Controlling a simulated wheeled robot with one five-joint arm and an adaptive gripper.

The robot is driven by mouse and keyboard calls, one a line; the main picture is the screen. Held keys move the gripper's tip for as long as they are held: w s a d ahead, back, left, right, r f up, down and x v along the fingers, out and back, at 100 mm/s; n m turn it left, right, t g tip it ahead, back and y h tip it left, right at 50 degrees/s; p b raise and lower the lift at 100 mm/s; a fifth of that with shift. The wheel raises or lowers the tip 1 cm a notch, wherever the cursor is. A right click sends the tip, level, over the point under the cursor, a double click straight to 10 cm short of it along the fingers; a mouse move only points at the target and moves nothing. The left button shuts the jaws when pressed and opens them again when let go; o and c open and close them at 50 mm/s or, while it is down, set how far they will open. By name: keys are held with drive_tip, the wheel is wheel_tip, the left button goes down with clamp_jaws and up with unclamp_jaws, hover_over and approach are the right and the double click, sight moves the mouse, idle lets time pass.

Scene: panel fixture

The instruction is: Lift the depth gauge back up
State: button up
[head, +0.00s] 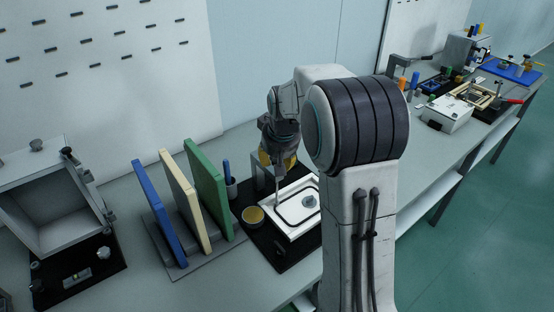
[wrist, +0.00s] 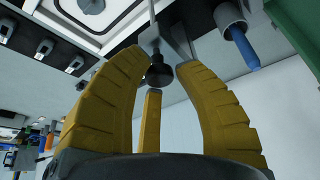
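The depth gauge shows in the wrist view as a dark round knob (wrist: 159,74) on a thin metal rod, beside a grey bracket (wrist: 172,42). My gripper (wrist: 160,70) has its yellow fingers closed in around the knob, with the tips at its edges. In the head view my gripper (head: 277,160) points down over the white plate (head: 270,226) with a black ring groove. The thin rod (head: 277,191) reaches down beneath it towards the plate. The knob is hidden there by my gripper. I cannot tell whether the rod's tip touches the plate.
Blue, cream and green panels (head: 206,178) stand in a rack left of the plate. An open grey box (head: 55,205) stands far left. More fixtures sit on the right bench.

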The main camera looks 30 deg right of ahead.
clamp_jaws()
wheel_tip(320, 180, up, 4)
drive_tip(key=shift+w+f+p, duration=0.1)
drive_tip(key=shift+f+p, duration=0.1)
drive_tip(key=shift+p, duration=0.45)
drive_tip(key=shift+c, duration=1.9)
unclamp_jaws()
drive_tip(key=shift+o, duration=1.4)
drive_tip(key=shift+w+f, duration=0.1)
drive_tip(key=shift+f, duration=0.1)
drive_tip(key=o, duration=0.6)
